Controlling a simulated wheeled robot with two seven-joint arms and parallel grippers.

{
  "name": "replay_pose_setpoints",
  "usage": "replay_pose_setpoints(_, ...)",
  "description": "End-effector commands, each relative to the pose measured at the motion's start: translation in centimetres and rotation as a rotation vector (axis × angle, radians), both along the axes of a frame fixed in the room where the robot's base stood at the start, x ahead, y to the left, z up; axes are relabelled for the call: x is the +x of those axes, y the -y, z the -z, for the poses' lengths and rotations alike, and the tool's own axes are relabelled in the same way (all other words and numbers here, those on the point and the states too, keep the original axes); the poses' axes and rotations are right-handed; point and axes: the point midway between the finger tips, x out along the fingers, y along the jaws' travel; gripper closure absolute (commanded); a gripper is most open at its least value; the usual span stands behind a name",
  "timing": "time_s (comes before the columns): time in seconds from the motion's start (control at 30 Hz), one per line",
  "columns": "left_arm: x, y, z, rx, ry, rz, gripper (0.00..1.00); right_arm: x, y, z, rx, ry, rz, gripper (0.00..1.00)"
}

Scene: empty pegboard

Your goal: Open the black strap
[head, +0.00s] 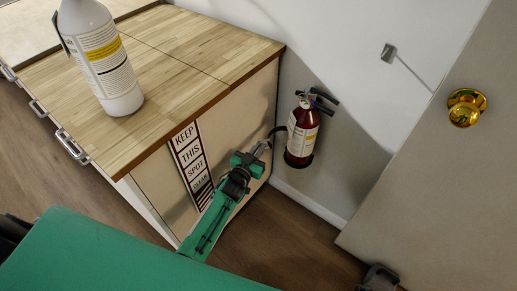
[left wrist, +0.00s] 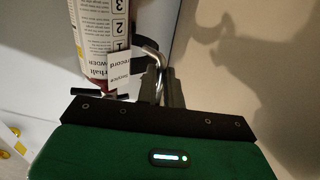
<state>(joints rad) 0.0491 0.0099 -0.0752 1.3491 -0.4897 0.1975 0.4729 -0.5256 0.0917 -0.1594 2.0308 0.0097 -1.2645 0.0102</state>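A red fire extinguisher (head: 302,130) with a pale label hangs on the wall beside the cabinet. A black curved piece (head: 276,131) reaches toward its left side and may be part of the strap. In the left wrist view, a dark band (left wrist: 167,54) shows beside the extinguisher (left wrist: 97,35), partly hidden. My left gripper (head: 261,148) is close to the extinguisher's lower left. Its grey fingers (left wrist: 162,88) are close together by a silver bent piece (left wrist: 151,57); whether they grip it is unclear. My right gripper is not seen.
A wooden-topped cabinet (head: 200,52) stands left of the extinguisher, carrying a white bottle (head: 104,60). A grey door with a gold knob (head: 465,107) is at the right. An unclear dark object (head: 380,279) is at the bottom right. Wooden floor (head: 285,235) lies open below.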

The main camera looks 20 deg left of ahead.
Motion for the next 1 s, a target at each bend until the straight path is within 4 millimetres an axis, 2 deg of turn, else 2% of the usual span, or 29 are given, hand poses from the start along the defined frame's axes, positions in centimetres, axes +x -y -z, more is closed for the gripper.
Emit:
replay_pose_setpoints(0.17, 0.2, -0.3, 0.0, 0.001, 0.0, 0.0, 1.0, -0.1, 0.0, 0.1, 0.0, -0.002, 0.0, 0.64)
replay_pose_setpoints(0.33, 1.2, -1.7, -0.1, 0.002, 0.0, 0.0, 1.0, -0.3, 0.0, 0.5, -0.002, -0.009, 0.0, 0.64)
replay_pose_setpoints(0.57, 1.1, -1.7, 0.0, 0.0, 0.0, -0.001, 1.0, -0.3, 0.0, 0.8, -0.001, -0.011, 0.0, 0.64)
replay_pose_setpoints(0.6, 1.1, -1.7, 0.0, 0.0, 0.0, -0.001, 0.86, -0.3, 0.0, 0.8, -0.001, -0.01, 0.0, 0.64)
replay_pose_setpoints(0.63, 1.1, -1.7, 0.0, 0.0, 0.0, -0.001, 0.82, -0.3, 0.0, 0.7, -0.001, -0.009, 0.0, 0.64)
replay_pose_setpoints(1.0, 0.7, -1.7, 0.0, 0.0, -0.001, 0.0, 0.82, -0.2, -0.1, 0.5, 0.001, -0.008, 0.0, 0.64)
